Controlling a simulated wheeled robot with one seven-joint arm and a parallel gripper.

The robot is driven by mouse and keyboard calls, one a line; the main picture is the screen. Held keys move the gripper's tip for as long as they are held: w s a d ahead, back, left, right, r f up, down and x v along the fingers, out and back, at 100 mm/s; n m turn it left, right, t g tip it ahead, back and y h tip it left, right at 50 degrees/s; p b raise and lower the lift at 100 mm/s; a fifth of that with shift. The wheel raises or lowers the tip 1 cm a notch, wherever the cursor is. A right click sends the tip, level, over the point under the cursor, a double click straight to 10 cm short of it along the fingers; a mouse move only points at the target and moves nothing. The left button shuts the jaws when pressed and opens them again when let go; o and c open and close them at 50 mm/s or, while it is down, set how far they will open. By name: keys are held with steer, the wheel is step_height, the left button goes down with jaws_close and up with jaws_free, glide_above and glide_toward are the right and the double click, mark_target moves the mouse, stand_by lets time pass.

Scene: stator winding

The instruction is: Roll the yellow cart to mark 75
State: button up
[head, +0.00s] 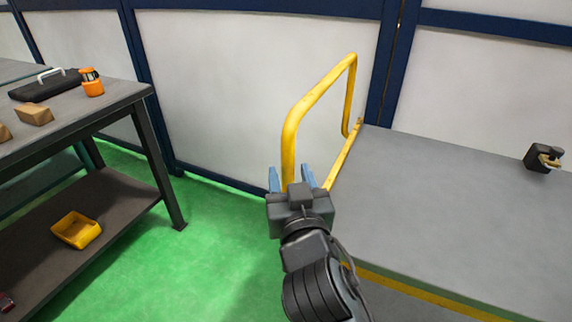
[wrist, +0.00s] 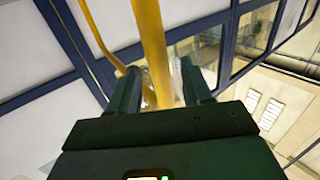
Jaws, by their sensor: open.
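The yellow cart shows as a yellow tube handle (head: 291,142) rising at the left end of a grey flat deck (head: 440,210) with a yellow edge. My gripper (head: 290,178) is at the near upright of the handle, its two blue-grey fingers apart. In the wrist view the yellow tube (wrist: 152,45) runs down between the two open fingers (wrist: 160,85). I cannot tell whether either finger touches it. No mark 75 can be made out, and the cart's wheels are hidden.
A small dark object (head: 543,157) sits on the deck. Green floor (head: 215,240) between is clear; white panels stand behind.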

mark_target(289, 171)
steer(key=shift+x, duration=1.75)
steer(key=shift+d, duration=0.1)
jaws_close()
